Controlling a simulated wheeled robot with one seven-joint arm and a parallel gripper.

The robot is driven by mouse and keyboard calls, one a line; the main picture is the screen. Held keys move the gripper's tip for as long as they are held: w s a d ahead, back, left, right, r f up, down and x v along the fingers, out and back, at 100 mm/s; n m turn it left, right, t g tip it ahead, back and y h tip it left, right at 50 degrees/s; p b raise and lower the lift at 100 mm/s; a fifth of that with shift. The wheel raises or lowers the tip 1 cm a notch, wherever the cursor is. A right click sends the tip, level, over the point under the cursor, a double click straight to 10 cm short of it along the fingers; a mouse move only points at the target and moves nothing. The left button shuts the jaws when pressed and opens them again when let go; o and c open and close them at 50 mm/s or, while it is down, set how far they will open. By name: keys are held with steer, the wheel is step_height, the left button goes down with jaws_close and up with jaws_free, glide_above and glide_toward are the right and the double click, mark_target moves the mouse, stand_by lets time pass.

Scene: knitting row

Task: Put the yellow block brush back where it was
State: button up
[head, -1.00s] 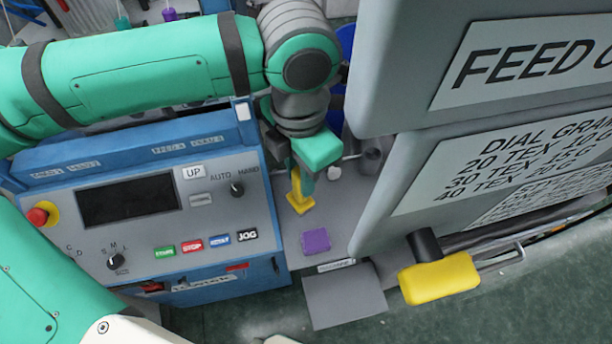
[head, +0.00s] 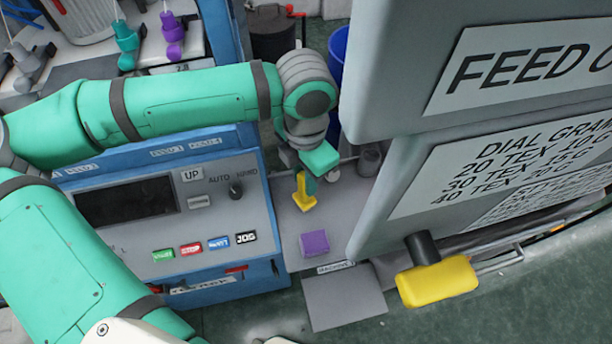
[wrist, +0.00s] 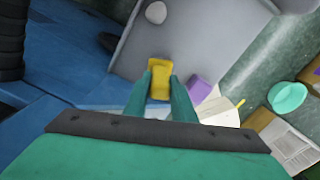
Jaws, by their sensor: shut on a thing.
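The yellow block brush (head: 304,197) is a small yellow piece with an upright handle and a wider foot. My gripper (head: 304,176) is shut on its upper part, above the grey shelf (head: 345,205) beside the blue control panel. In the wrist view the yellow block brush (wrist: 160,78) sits between the two green fingertips (wrist: 160,88). I cannot tell whether its foot touches the shelf. A purple block (head: 315,243) lies on the shelf just in front of it, apart from it; it also shows in the wrist view (wrist: 199,89).
A big grey cabinet (head: 400,80) with labels walls off the right side. A yellow-padded handle (head: 437,281) sticks out below it. The blue control panel (head: 160,215) stands at the left.

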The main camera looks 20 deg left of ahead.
steer(key=shift+f, duration=0.1)
steer(key=o, duration=1.1)
steer(key=shift+c, duration=0.2)
step_height(320, 180, up, 12)
